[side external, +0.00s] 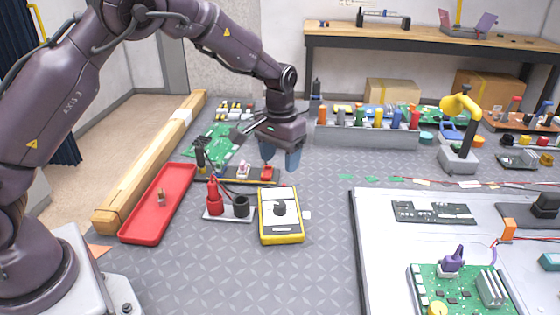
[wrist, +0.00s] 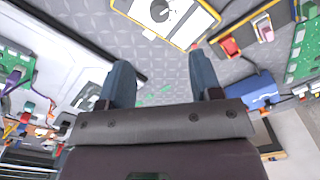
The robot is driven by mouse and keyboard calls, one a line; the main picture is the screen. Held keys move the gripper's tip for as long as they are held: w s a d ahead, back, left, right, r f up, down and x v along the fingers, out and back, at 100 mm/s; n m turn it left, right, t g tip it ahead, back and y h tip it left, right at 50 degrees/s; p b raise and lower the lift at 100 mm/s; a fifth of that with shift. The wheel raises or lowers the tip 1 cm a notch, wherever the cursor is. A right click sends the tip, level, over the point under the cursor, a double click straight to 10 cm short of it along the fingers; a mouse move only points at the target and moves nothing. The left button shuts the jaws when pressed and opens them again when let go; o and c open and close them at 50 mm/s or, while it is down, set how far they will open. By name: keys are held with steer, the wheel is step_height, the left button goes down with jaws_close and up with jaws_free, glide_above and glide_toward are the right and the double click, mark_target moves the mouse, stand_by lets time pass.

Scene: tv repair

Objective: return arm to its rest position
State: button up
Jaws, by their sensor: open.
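My gripper (side external: 281,160) hangs over the middle of the grey workbench, behind the yellow multimeter (side external: 281,215). Its two blue-grey fingers point down in the side view. In the wrist view my gripper (wrist: 162,80) shows its fingers spread apart, with only the bench surface between them, so it is open and empty. My arm reaches in from the left and is bent over the bench. The multimeter also shows in the wrist view (wrist: 180,18), beyond the fingertips.
A red tray (side external: 148,228) holds a small part at left, beside a wooden beam (side external: 112,205). Red and black holders (side external: 228,208) stand by the multimeter. A grey bin of bottles (side external: 366,135) stands behind right. A white panel (side external: 385,265) with a green board (side external: 462,288) lies at right.

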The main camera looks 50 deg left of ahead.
steer(key=shift+s+a, duration=0.1)
steer(key=s+r+t, duration=0.2)
steer(key=s+r, duration=0.4)
steer(key=s, duration=0.3)
steer(key=s+d+r+m+t, duration=0.1)
steer(key=s+r, duration=0.5)
steer(key=s, duration=0.3)
steer(key=s+r+m+t, duration=0.1)
steer(key=s+r+t, duration=0.1)
steer(key=s+r, duration=0.4)
steer(key=s, duration=0.3)
steer(key=shift+s+d+t, duration=0.2)
steer(key=shift+d+t, duration=0.05)
steer(key=shift+t, duration=0.05)
steer(key=shift+r, duration=0.1)
